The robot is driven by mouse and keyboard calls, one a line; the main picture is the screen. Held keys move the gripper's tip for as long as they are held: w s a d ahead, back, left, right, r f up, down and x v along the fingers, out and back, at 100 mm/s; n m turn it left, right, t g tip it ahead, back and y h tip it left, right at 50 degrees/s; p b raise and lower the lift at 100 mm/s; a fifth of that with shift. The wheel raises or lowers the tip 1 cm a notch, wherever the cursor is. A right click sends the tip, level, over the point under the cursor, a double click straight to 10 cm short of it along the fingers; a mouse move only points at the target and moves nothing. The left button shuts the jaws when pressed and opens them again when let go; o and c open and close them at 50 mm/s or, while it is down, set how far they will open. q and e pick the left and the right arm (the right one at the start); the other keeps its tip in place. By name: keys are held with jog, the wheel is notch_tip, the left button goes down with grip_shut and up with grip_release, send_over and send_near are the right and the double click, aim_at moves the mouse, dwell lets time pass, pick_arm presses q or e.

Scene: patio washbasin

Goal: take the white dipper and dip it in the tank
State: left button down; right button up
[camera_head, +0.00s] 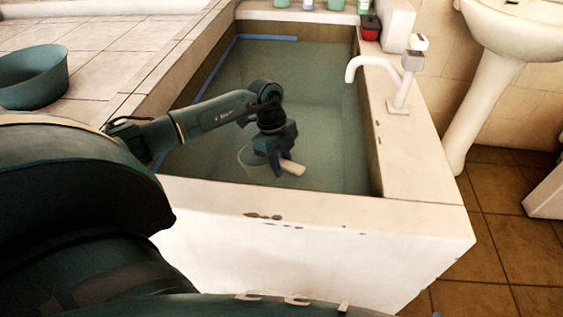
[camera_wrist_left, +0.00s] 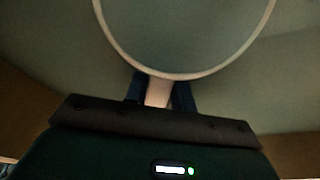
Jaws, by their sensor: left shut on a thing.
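The tank (camera_head: 418,165) is a pale rectangular basin filled with greenish water. My left arm reaches over its near left edge, and my left gripper (camera_head: 276,166) points down inside the tank. It is shut on the handle of the white dipper (camera_head: 292,168). The dipper's round bowl shows dimly to the left of the gripper and looks to be in the water. In the left wrist view the dipper's rim (camera_wrist_left: 180,76) is a wide pale ring ahead of the fingers, with the handle between them (camera_wrist_left: 158,92). My right gripper is not in view.
A white tap (camera_head: 400,80) stands on the tank's right edge. Small bottles and a red pot (camera_head: 371,27) stand at the back. A green basin (camera_head: 35,77) sits on the tiled ledge at left. A white pedestal sink (camera_head: 510,50) stands at right.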

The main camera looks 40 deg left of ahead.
pick_arm(q)
jog(key=shift+r+y+p, duration=0.5)
jog(key=shift+r+p, duration=0.95)
jog(key=shift+p, duration=0.25)
notch_tip(320, 180, up, 5)
jog(key=p, duration=0.4)
jog(key=shift+p, duration=0.4)
jog(key=shift+f, duration=0.1)
